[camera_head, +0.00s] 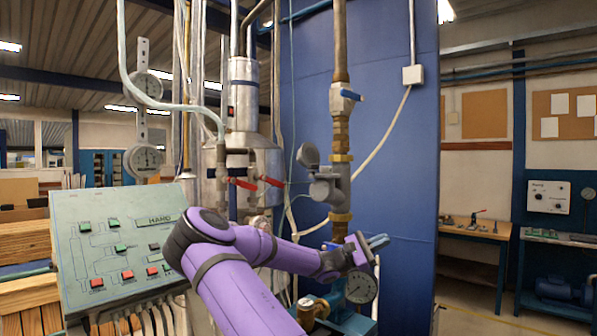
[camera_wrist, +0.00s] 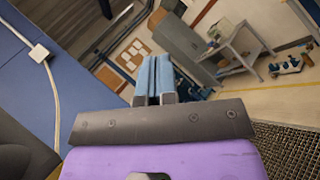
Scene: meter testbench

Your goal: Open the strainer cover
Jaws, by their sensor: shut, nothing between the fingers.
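A grey fitting (camera_head: 327,186) sits in the vertical brass pipe against the blue panel, with a round grey disc (camera_head: 308,155) at its upper left. I take this fitting for the strainer, but cannot tell for sure which part is its cover. My gripper (camera_head: 378,241) is below and to the right of the fitting, apart from it, its blue fingers pointing right. In the wrist view my gripper (camera_wrist: 154,78) has its two light-blue fingers together with nothing between them. The fitting is not seen in the wrist view.
A round gauge (camera_head: 361,286) hangs just below my gripper. A blue-handled valve (camera_head: 346,92) is higher on the pipe. A control panel (camera_head: 115,245) stands at the left. A workbench (camera_head: 475,231) is far right, with open floor before it.

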